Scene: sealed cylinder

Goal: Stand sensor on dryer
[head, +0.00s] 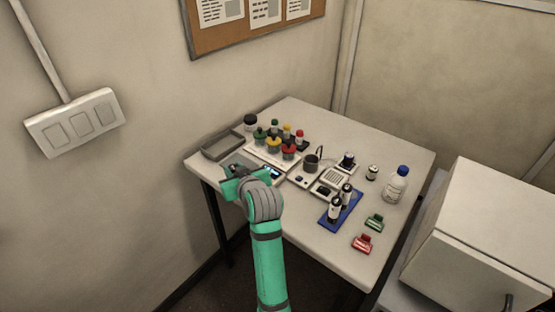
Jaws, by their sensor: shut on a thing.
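My gripper (239,177) is over the left front part of the table, between the grey tray and the devices. It is shut on a small dark thing (237,168), mostly hidden by the jaws; I cannot tell whether it is the sensor. A pale device with a slotted panel (333,178) stands mid-table; I cannot tell for certain whether it is the dryer. A device with a dark cup (311,162) stands to its left. A dark cylinder on a base (347,161) stands behind it.
Several colour-capped bottles (274,147) stand behind my gripper, beside a grey tray (222,153). A blue-capped bottle (396,187), green clip (374,222) and red clip (364,243) are at right. The table's front edge is mostly clear.

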